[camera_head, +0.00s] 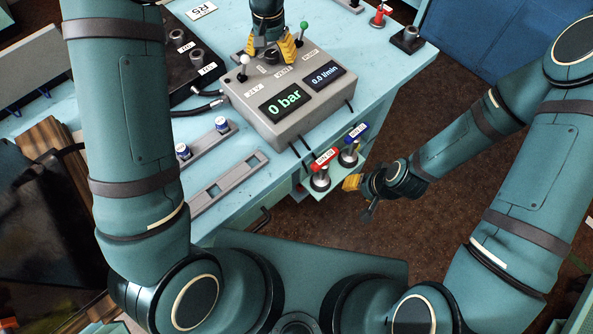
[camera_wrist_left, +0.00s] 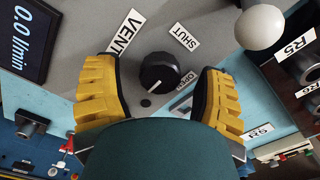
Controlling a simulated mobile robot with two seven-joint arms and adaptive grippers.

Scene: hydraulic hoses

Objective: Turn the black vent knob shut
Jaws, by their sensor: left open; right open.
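The black vent knob (camera_wrist_left: 158,73) sits on the grey control box (camera_head: 258,103), beside the VENT label (camera_wrist_left: 127,31). Its white pointer line points toward the lower left in the left wrist view. The SHUT label (camera_wrist_left: 184,37) is above right of the knob; the OPEN label (camera_wrist_left: 187,80) is at its right edge. My left gripper (camera_head: 273,48) is over the box, hiding the knob in the head view. Its open yellow fingers (camera_wrist_left: 160,95) stand on either side of the knob, with visible gaps. My right gripper (camera_head: 361,195) is open and empty near the table's front edge.
A white-ball lever (camera_head: 244,61) and a green-ball lever (camera_head: 303,29) flank my left gripper. Red-tagged (camera_head: 324,160) and blue-tagged (camera_head: 355,133) fittings stand close to my right gripper. Black hoses run along the box's left side. Open floor lies right of the table.

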